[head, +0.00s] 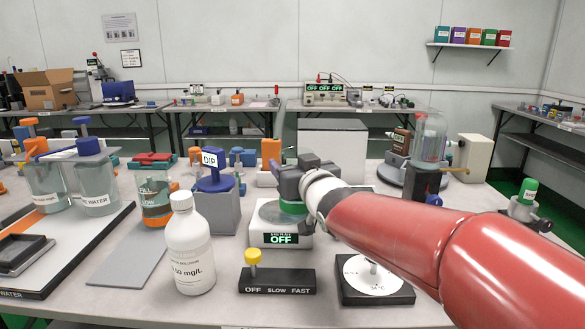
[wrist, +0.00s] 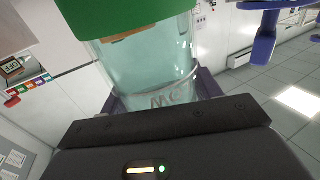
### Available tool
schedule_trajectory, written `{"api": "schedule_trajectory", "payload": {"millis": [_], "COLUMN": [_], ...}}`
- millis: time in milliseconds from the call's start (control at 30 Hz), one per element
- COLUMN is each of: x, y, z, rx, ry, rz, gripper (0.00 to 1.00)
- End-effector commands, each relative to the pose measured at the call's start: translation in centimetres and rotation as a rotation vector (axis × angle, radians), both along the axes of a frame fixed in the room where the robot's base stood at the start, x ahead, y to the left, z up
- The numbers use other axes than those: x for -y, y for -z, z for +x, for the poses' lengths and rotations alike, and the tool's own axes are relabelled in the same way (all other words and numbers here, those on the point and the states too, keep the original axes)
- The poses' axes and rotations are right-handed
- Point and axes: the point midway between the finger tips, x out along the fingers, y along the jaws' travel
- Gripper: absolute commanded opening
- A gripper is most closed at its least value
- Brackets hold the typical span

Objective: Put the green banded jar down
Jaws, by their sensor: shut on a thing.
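My gripper (head: 294,184) is shut on the green banded jar (head: 293,207). In the head view the jar is mostly hidden behind my gripper and arm; part of its green band shows. It is over the round top of a white device (head: 282,240) whose display reads OFF. I cannot tell whether its base touches the plate. In the wrist view the clear jar (wrist: 152,72) fills the middle, with its green band at the top and my gripper (wrist: 165,110) below.
A white bottle (head: 188,248) stands at the front left of the device. A yellow-knobbed switch block (head: 277,280) and a black block with a white dial (head: 376,283) are in front. A blue DIP-labelled holder (head: 215,205) stands to the left.

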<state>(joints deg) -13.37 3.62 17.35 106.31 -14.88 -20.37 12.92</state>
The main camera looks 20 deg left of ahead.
Motion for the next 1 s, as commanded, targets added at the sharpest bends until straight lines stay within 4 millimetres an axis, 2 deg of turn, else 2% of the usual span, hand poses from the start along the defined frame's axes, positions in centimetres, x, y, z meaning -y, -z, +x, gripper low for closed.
{"api": "schedule_trajectory", "payload": {"millis": [167,200,367,733,867,1000], "x": [0.0,0.0,0.0,0.0,1.2,3.0], "y": [0.2,0.4,0.3,-0.4,-0.1,-0.2], "z": [0.0,0.0,0.0,0.0,-1.6,-4.2], "rx": [0.002,-0.001,-0.001,-0.001,0.003,0.004], "ry": [0.0,0.0,0.0,0.0,0.002,0.002], "rz": [0.002,-0.001,-0.001,-0.001,-0.003,-0.002], "gripper": [0.16,0.64,0.85,0.85,0.85,0.85]}}
